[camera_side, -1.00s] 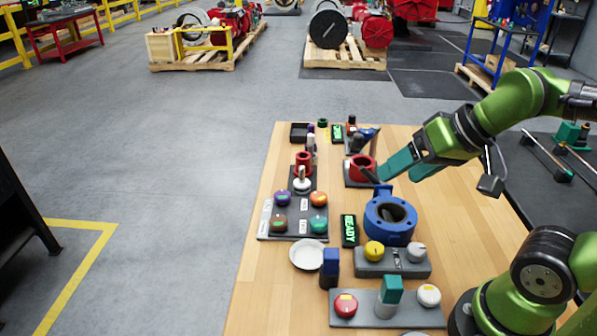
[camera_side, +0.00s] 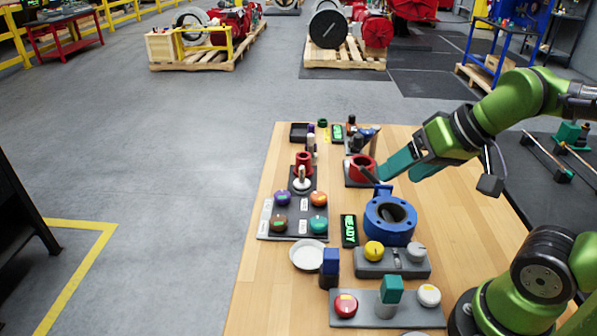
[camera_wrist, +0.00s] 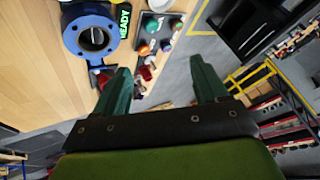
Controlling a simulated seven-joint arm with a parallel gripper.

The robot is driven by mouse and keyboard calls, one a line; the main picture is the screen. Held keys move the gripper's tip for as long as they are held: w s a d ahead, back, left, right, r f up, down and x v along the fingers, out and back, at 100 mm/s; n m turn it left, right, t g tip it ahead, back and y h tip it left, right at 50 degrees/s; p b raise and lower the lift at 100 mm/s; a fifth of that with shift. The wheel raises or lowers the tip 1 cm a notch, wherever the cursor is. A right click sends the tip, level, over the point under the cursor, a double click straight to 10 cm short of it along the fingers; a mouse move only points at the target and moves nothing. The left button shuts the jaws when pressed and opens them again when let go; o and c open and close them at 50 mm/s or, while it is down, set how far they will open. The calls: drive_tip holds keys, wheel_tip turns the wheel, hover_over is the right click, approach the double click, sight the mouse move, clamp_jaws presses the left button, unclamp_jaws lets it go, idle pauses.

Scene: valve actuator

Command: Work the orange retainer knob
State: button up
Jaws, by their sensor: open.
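The orange knob (camera_side: 319,199) sits at the right of a dark board (camera_side: 267,233) that also bears purple, brown and teal knobs. My gripper (camera_side: 400,172) is open, with teal fingers, up and to the right of the board. It is apart from the orange knob and looks close to a red ring (camera_side: 362,160) in the side view. In the wrist view the two fingers of my gripper (camera_wrist: 160,78) are spread with nothing held between them.
A blue flanged valve body (camera_side: 377,226) stands between my gripper and the front of the table. A green-lit READY display (camera_side: 349,230) is beside it. Grey blocks with yellow, red and white knobs stand nearer. A white dish (camera_side: 308,255) lies left. Bare wood (camera_side: 465,220) is at right.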

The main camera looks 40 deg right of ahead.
idle(0.4)
drive_tip(key=n+g+h, duration=0.2)
drive_tip(key=n+g, duration=0.1)
drive_tip(key=g, duration=0.4)
hover_over(319, 196)
drive_tip(key=shift+f, duration=2.65)
wheel_tip(319, 196, down, 16)
drive_tip(key=shift+f, duration=0.2)
drive_tip(key=c, duration=1.1)
drive_tip(key=shift+o, duration=0.2)
